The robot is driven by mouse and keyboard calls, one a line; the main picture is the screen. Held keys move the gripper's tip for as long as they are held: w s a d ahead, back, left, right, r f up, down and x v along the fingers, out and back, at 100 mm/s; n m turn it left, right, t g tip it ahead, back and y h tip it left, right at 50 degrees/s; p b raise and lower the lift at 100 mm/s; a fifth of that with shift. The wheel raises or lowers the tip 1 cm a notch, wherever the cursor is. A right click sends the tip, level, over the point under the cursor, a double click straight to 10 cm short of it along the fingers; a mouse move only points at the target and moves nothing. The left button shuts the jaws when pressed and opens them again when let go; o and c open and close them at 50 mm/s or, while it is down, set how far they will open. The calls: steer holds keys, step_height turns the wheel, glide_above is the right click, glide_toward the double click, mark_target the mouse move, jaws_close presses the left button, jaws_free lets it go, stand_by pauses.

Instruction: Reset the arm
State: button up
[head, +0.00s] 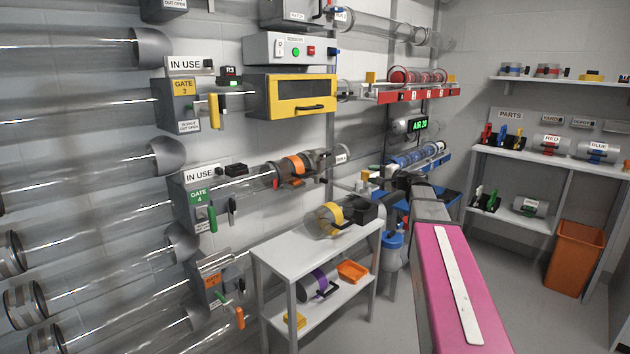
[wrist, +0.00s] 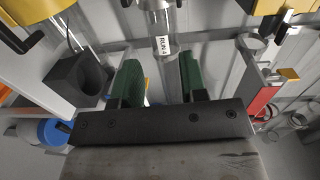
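My gripper (wrist: 159,78) is open in the wrist view. Its two green finger pads stand apart with nothing gripped between them. A tube end labelled RUN 4 (wrist: 162,45) shows beyond the gap; I cannot tell how far away it is. In the head view, my pink arm (head: 455,290) reaches from the lower right toward the blower wall. The gripper's dark end is near the blue rack (head: 418,157), right of the small white table (head: 282,252). Its fingertips are too small to make out there.
A yellow-banded canister (head: 331,217) and a black holder (head: 369,208) stand on the small table. The holder's round opening shows in the wrist view (wrist: 92,76). A blue-topped vessel (head: 392,242) stands below the arm. An orange bin (head: 575,258) is at right, with open floor before it.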

steer(key=s+a+f+n+g+h, duration=0.25)
steer(key=s+f, duration=0.35)
steer(key=f, duration=0.4)
steer(key=s+a+f+n+g+h, duration=0.2)
steer(key=s+a+f+g, duration=0.3)
steer(key=f, duration=0.5)
steer(key=s+d+f+n+g+h, duration=0.2)
steer(key=s+f+h, duration=0.1)
steer(key=s+f, duration=0.4)
steer(key=s+d+f+n+g+h, duration=0.1)
steer(key=s+f+h, duration=0.3)
steer(key=s+f, duration=0.4)
steer(key=s+n+g, duration=0.1)
steer(key=s, duration=0.3)
steer(key=shift+s+d, duration=0.3)
steer(key=shift+d, duration=0.05)
steer(key=shift+f+h, duration=0.1)
steer(key=shift+h, duration=0.15)
